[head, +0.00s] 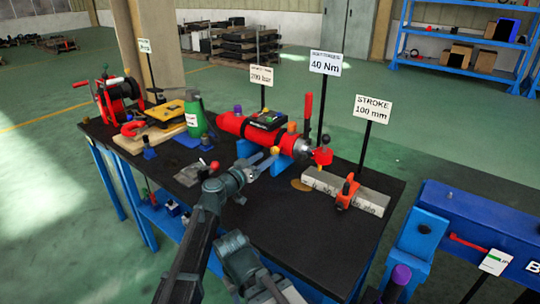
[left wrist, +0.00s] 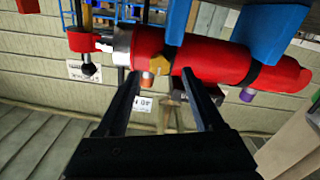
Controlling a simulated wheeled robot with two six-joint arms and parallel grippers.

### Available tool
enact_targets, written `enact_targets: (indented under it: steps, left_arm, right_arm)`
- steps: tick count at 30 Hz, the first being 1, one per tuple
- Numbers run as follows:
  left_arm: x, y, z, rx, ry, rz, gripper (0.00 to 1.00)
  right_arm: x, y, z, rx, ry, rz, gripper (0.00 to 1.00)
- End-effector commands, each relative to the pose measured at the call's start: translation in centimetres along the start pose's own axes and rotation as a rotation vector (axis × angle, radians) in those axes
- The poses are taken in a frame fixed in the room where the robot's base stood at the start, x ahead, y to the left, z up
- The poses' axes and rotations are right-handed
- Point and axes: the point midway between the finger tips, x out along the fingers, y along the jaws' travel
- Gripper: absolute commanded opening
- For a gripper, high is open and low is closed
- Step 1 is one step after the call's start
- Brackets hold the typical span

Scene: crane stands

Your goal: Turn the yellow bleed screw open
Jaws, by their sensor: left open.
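The yellow bleed screw (head: 275,150) shows small on the near side of the red cylinder (head: 232,124), close to the cylinder's metal end. In the left wrist view the yellow screw (left wrist: 161,63) appears ahead of and between my fingertips, with the red cylinder (left wrist: 215,62) behind it. My left gripper (head: 265,162) is open and empty, its fingers pointing at the screw. In the left wrist view the two dark fingers (left wrist: 161,78) stand apart; I cannot tell whether either touches the screw.
A grey bar with a red-orange clamp (head: 346,192) lies on the dark bench at right. A red lever (head: 307,115) and sign posts rise behind the cylinder. A green bottle (head: 194,115) and a hose reel (head: 120,98) stand left. The bench's front right is clear.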

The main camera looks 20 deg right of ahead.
Motion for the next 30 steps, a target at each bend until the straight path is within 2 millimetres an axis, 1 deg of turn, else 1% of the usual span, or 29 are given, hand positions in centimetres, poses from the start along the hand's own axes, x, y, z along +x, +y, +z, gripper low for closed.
enact_targets:
  steps: [1,3,7,12,19,20,21,29,30]
  left_arm:
    - [1.1,-0.1,0.0,0.0,0.0,0.001,0.69]
    - [1.9,-0.1,0.0,0.0,0.0,0.001,0.69]
    - [2.8,0.0,0.0,0.0,0.0,0.0,0.69]
    - [3.3,0.0,0.0,0.0,0.0,0.0,0.69]
    - [3.3,0.0,0.0,0.0,0.0,0.0,0.69]
    - [3.3,0.0,0.0,0.0,0.0,0.0,0.65]
    - [3.3,0.0,0.0,0.0,0.0,0.0,0.58]
    - [3.2,0.0,0.0,0.0,0.0,0.0,0.11]
    - [3.2,0.0,0.0,0.0,0.0,0.0,0.04]
  right_arm:
    - [0.0,0.0,0.0,0.0,0.0,0.0,0.55]
    - [0.0,0.0,0.0,0.0,0.0,0.0,0.55]
    - [0.0,0.0,0.0,0.0,0.0,0.0,0.55]
    - [0.0,0.0,0.0,0.0,0.0,0.0,0.55]
    - [0.0,0.0,0.0,0.0,0.0,0.0,0.55]
    - [0.0,0.0,0.0,0.0,0.0,0.0,0.55]
    - [0.0,0.0,0.0,0.0,0.0,0.0,0.55]
    - [0.0,0.0,0.0,0.0,0.0,0.0,0.55]
    - [0.0,0.0,0.0,0.0,0.0,0.0,0.55]
